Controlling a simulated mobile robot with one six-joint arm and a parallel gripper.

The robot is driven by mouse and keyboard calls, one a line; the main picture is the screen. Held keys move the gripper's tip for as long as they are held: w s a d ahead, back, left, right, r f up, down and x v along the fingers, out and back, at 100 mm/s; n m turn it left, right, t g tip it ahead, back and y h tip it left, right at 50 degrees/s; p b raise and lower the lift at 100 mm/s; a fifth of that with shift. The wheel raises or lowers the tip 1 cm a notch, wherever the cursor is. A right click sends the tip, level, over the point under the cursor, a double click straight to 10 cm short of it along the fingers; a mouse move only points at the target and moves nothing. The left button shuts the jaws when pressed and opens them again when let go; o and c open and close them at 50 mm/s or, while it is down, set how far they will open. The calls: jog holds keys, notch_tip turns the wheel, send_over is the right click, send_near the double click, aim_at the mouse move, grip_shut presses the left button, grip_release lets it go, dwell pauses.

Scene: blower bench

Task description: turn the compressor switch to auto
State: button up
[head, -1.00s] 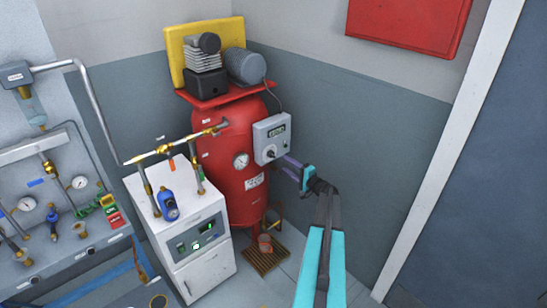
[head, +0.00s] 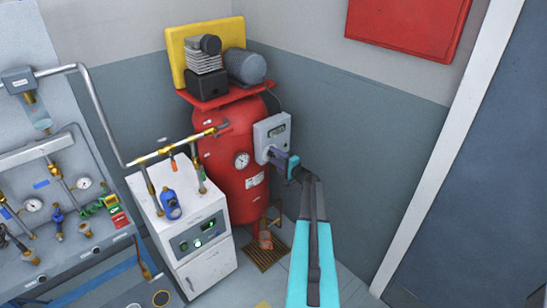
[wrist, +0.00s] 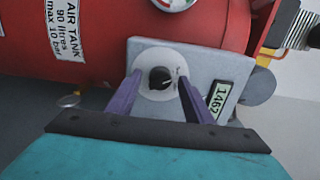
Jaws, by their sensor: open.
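The compressor switch (wrist: 160,78) is a black round knob on a pale disc, on the face of the grey control box (wrist: 205,66). The box (head: 272,128) is beside the red air tank (head: 232,160). My gripper (wrist: 160,84) is open, with one purple finger on each side of the knob. Gaps show between fingers and knob; I cannot tell how deep the fingertips reach. The knob's marks are too small to read.
A small display (wrist: 219,97) on the box reads 1462. A white cabinet (head: 195,225) with brass piping stands left of the tank. A motor and pump (head: 207,75) sit on top. The blue-grey wall is close behind; floor shows to the right.

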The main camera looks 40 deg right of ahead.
jog(key=c, duration=0.9)
jog(key=shift+a, duration=0.4)
jog(key=shift+c, duration=0.7)
jog(key=shift+d, duration=0.3)
